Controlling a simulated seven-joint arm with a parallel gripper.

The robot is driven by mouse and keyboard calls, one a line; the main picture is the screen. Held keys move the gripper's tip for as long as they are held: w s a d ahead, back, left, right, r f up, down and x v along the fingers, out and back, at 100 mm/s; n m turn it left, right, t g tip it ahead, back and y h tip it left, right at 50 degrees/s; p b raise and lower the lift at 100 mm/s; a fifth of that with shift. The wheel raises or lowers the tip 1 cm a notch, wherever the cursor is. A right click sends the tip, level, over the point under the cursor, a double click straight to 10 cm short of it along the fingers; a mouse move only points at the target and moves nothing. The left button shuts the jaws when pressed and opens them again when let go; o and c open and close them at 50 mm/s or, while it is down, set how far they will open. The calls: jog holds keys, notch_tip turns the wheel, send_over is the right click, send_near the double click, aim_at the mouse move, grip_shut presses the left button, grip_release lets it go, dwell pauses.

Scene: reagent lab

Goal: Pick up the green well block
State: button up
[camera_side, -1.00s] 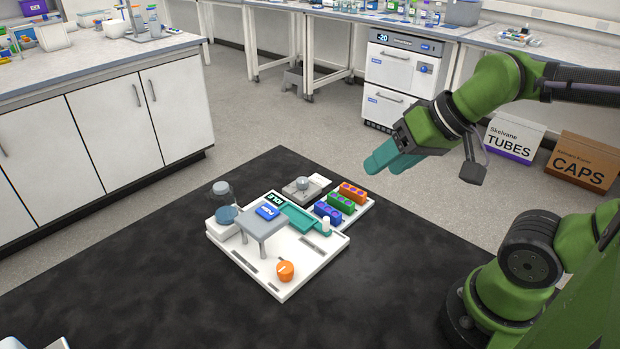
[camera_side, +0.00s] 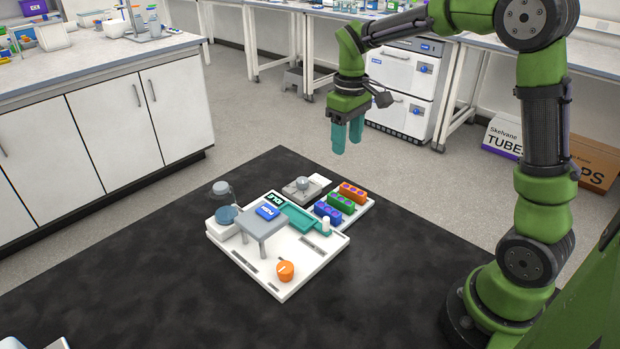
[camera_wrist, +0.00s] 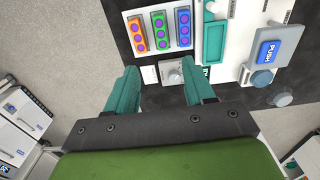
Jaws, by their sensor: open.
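The green well block (camera_side: 341,203) sits between the orange well block (camera_side: 353,192) and the blue well block (camera_side: 327,212) on a white plate on the black mat. In the wrist view the green well block (camera_wrist: 161,31) has purple round wells and stands upright in the picture, ahead of my fingers. My gripper (camera_side: 347,138) points down with teal fingers, empty and well above the blocks.
A white device base (camera_side: 290,270) with a grey PUSH platform (camera_side: 262,225), a teal tray (camera_side: 300,219) and an orange knob (camera_side: 285,270) adjoins the blocks. A grey knobbed unit (camera_side: 302,188) stands behind. The mat's front is clear.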

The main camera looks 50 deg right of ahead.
send_over(341, 198)
jog(key=f, duration=1.1)
jog(key=shift+s+f, duration=0.1)
jog(key=shift+s, duration=0.15)
jog(key=shift+w+f, duration=0.2)
jog(key=shift+f, duration=2.4)
grip_shut()
